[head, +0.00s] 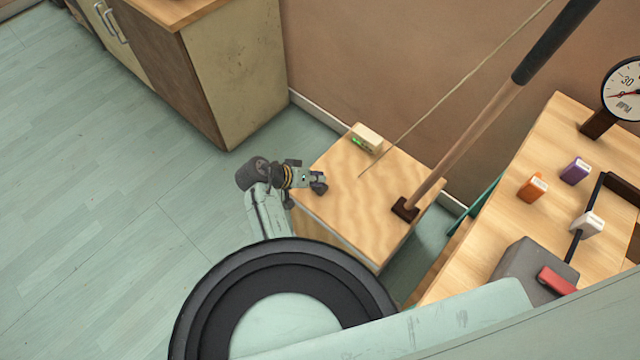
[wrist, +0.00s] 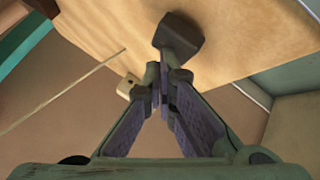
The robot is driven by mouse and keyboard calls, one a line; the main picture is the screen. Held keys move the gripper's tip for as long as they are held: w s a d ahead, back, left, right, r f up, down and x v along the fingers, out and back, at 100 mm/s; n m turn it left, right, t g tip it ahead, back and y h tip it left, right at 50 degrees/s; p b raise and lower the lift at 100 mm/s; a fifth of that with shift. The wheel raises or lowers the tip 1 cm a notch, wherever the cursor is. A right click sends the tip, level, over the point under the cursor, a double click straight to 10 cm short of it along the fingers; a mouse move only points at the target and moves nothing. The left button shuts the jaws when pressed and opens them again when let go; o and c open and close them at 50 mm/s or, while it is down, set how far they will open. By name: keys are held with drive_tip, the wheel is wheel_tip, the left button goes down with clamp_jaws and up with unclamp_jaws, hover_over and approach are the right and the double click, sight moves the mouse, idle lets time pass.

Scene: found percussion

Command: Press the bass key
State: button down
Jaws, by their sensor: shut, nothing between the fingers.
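No key lettered as the bass key can be read. A plywood box (head: 350,208) stands on the floor, with a taut string (head: 440,100) meeting its top and a slanted pole (head: 465,145) on a dark foot (head: 405,209). A small cream block (head: 367,138) with a green lit face sits at the box's back corner; it shows partly behind my fingers in the wrist view (wrist: 127,87). My gripper (head: 318,183) is shut and empty over the left part of the box top, left of the string. Its fingers meet in the wrist view (wrist: 163,78). Whether it touches the box is unclear.
A wooden table (head: 470,265) at right holds orange (head: 532,188), purple (head: 575,171) and white (head: 587,223) blocks, a grey box (head: 520,268) with a red lever (head: 557,283), and a dial (head: 622,90). A cabinet (head: 235,75) stands behind left. The left floor is clear.

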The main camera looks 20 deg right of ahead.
drive_tip(key=shift+r+p, duration=0.5)
drive_tip(key=shift+r, duration=0.25)
drive_tip(key=shift+r+p, duration=2.15)
drive_tip(key=shift+r, duration=0.35)
